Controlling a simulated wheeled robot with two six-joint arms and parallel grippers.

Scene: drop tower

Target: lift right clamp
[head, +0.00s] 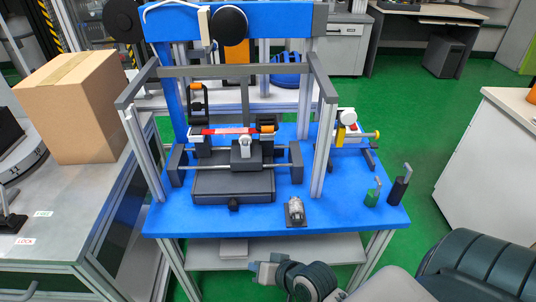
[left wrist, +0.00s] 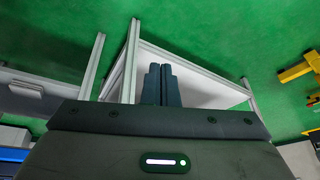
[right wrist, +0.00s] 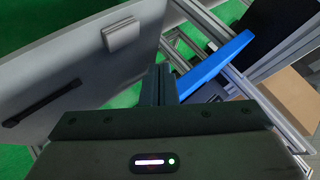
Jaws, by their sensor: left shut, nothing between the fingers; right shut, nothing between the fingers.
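The right clamp (head: 266,124) has an orange tip and sits low, at the right end of a red and white bar (head: 222,131) on the drop tower. The left clamp (head: 198,104) is black with an orange tip and stands upright at the bar's left end. My right gripper (right wrist: 158,80) is shut and empty in the right wrist view. In the head view my right arm is low at the bottom, in front of the table and well apart from the clamp. My left gripper (left wrist: 160,80) is shut and empty in the left wrist view, over the floor.
Grey frame posts (head: 321,150) flank the clamps on the blue table (head: 345,215). A small metal part (head: 295,211) and two small handled tools, one green (head: 373,195) and one dark (head: 399,187), stand at the front right. A cardboard box (head: 75,110) is at left.

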